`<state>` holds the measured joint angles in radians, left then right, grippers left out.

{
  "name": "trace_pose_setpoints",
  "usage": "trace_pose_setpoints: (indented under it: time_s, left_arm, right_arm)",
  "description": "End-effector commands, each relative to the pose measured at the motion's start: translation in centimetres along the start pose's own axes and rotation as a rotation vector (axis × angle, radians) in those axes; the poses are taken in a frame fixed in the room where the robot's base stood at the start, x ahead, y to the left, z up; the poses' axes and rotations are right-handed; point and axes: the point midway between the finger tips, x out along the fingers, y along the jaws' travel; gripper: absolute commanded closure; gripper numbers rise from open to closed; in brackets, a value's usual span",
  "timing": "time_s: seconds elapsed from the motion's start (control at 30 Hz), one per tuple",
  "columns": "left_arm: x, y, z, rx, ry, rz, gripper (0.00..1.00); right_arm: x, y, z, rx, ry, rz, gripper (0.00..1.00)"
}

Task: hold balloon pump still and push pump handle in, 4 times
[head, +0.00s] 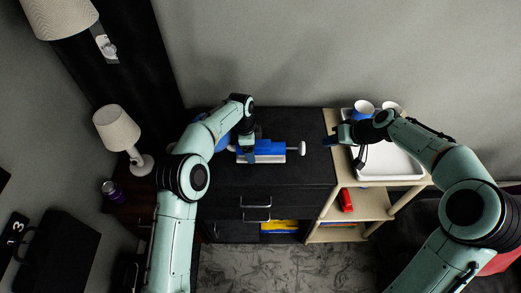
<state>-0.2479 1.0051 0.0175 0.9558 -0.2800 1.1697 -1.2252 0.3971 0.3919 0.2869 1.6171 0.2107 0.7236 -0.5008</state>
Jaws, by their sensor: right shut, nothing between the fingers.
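The balloon pump (268,148), blue with a white lower strip, lies on the black cabinet top (300,175). Its white handle (302,148) sticks out to the right on a short rod. My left gripper (246,150) points down at the left part of the pump. The fingers are hidden by the wrist and pump, so its grip cannot be made out. My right gripper (328,141) is shut and empty, a short gap to the right of the handle. A blue rounded thing (222,142), possibly a balloon, shows partly behind my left arm.
A white tray (400,169) and white-and-blue cups (364,107) stand on the wooden shelf unit (375,205) at right. A lamp (118,130) and purple can (111,190) are at left. The cabinet top in front of the pump is clear.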

Motion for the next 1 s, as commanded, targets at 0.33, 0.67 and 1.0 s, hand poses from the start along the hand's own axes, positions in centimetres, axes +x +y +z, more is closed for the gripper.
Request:
trace_pose_setpoints:
  time_s: [0.33, 0.67, 1.0]
  left_arm:
    - [-3.6, -0.1, -0.1, 0.001, 0.002, -0.005, 0.21]
    - [-10.2, -0.1, 0.0, -0.001, 0.001, -0.004, 0.21]
    - [-12.1, 0.0, 0.0, 0.000, 0.000, 0.000, 0.21]
  right_arm:
    - [0.0, 0.0, 0.0, 0.000, 0.000, 0.000, 1.00]
    - [0.0, 0.0, 0.0, 0.000, 0.000, 0.000, 1.00]
    - [0.0, 0.0, 0.0, 0.000, 0.000, 0.000, 1.00]
